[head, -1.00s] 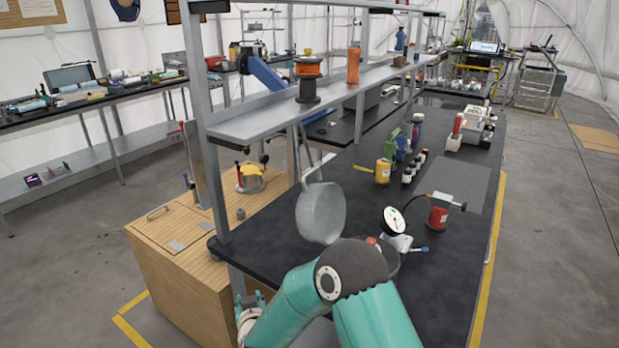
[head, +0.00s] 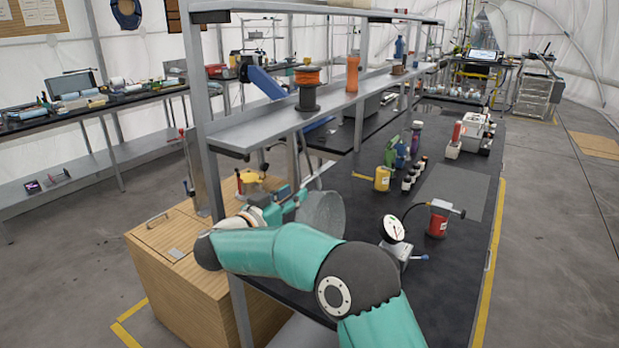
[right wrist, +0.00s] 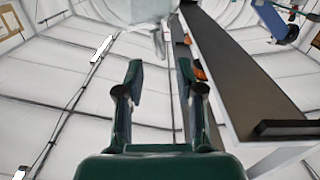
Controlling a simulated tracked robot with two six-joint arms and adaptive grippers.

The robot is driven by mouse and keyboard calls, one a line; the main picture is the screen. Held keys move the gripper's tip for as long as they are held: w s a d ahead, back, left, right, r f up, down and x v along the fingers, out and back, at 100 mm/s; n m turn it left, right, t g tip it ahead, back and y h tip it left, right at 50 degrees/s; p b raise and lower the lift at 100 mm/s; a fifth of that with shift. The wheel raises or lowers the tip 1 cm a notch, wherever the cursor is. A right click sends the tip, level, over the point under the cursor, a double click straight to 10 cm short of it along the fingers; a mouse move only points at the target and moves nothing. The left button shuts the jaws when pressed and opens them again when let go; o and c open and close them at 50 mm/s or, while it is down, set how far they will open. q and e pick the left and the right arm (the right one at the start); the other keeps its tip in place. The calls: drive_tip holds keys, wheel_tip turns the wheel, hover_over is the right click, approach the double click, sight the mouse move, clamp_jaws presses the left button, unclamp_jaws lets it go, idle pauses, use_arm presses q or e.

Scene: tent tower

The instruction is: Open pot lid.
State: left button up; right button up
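A grey, round metal piece (head: 322,213), perhaps the pot or its lid, stands tilted at the near end of the black bench in the head view. A thin bar rises at its upper edge; I cannot tell lid from pot body. My right gripper (head: 292,203) is just left of it, partly overlapping it in the picture. In the right wrist view my right gripper (right wrist: 160,70) has its two fingers apart with nothing held between them. A pale grey shape shows beyond the fingertips. My left gripper is not in view.
A metal shelf (head: 235,134) with an orange spool (head: 307,88) stands close above the arm. A gauge (head: 393,229), a red canister (head: 437,222) and a yellow container (head: 382,178) stand right on the bench. A wooden cabinet (head: 160,258) is at the left.

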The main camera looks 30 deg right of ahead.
sight(306, 185)
drive_tip(key=p+x, duration=0.2)
drive_tip(key=x, duration=0.6)
drive_tip(key=shift+w+d, duration=0.15)
drive_tip(key=shift+d, duration=0.1)
clamp_jaws()
